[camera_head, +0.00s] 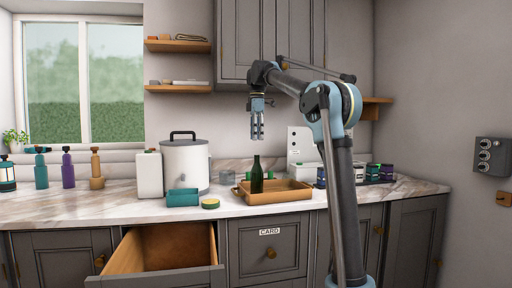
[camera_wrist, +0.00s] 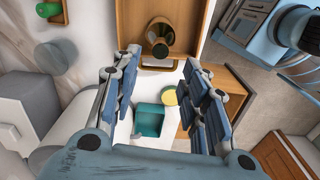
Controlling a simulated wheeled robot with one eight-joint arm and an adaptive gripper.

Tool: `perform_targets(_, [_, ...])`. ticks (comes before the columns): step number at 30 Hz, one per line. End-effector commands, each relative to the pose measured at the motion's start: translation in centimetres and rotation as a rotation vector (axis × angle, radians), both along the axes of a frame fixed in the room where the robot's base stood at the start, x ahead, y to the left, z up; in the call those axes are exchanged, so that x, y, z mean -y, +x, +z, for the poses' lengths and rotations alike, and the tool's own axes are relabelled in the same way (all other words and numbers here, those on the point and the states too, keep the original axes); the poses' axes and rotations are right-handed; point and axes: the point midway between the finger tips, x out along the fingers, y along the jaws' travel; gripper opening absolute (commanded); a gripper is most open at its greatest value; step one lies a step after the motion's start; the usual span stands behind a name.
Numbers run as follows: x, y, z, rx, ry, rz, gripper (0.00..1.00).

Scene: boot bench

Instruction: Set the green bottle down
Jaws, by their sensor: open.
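The dark green bottle (camera_head: 257,176) stands upright in the left part of a shallow wooden tray (camera_head: 290,196) on the marble counter. My gripper (camera_head: 258,136) hangs above the bottle, fingers pointing down, with a clear gap between fingertips and bottle top. In the wrist view my gripper (camera_wrist: 160,60) has its fingers spread wide with nothing between them. The bottle (camera_wrist: 160,38) shows there beyond the fingertips, seen from above, inside the tray (camera_wrist: 184,8).
A teal box (camera_head: 182,198) and a small round yellow-topped tin (camera_head: 210,203) lie left of the tray. A white lidded pot (camera_head: 186,166) stands behind them. A drawer (camera_head: 160,256) is pulled open below the counter. Several dark jars stand to the right.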

Motion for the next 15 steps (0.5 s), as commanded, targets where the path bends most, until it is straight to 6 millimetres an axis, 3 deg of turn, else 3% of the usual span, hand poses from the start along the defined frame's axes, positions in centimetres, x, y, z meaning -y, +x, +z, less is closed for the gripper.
perform_targets(6, [0.0,0.0,1.6,0.0,0.0,0.0,0.41])
perform_targets(15, [0.1,-0.1,1.7,0.001,0.0,-0.005,0.41])
